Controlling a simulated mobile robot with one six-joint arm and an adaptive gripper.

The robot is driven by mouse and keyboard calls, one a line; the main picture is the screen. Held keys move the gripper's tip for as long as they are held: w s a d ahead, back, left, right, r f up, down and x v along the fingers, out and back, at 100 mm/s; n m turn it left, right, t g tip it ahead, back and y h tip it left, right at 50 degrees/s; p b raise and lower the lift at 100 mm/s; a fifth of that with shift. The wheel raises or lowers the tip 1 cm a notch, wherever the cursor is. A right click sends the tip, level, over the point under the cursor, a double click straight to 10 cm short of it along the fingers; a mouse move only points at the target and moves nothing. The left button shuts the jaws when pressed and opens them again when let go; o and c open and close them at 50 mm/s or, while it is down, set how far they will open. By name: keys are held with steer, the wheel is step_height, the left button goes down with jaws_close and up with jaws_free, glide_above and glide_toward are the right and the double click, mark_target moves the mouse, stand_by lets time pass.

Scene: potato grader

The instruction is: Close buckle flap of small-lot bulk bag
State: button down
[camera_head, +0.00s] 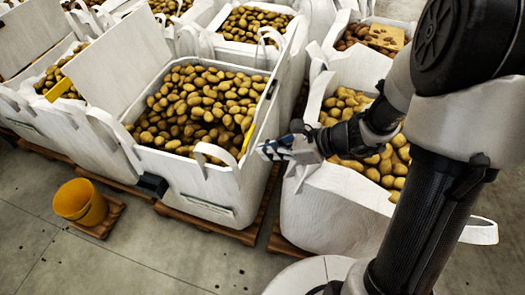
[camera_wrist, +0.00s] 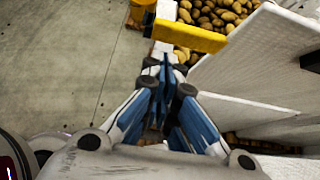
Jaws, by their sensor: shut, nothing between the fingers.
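A white bulk bag (camera_head: 190,186) full of potatoes stands open in the middle of the head view. A white flap-like panel (camera_head: 288,75) stands raised along its right side, with a small black fitting (camera_head: 271,89) on it. In the wrist view a white panel (camera_wrist: 245,58) at the right carries a black fitting (camera_wrist: 310,62). A black block (camera_head: 152,185), perhaps a buckle part, sits at the bag's front left corner. My gripper (camera_head: 266,151) is shut and empty beside the bag's front right corner. Its closed fingers (camera_wrist: 167,72) show in the wrist view; contact with the bag cannot be told.
A yellow strip (camera_head: 247,138) sits on the bag's right edge; a yellow bar (camera_wrist: 188,36) lies ahead of my fingers in the wrist view. A potato-filled bag (camera_head: 335,208) stands close on the right. A yellow bucket (camera_head: 80,202) is at left. Front floor is open.

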steer(key=shift+w+a+r, duration=0.1)
steer(key=shift+w+a, duration=0.05)
steer(key=shift+a, duration=0.3)
steer(key=shift+w+a+r, duration=0.1)
steer(key=shift+a, duration=0.35)
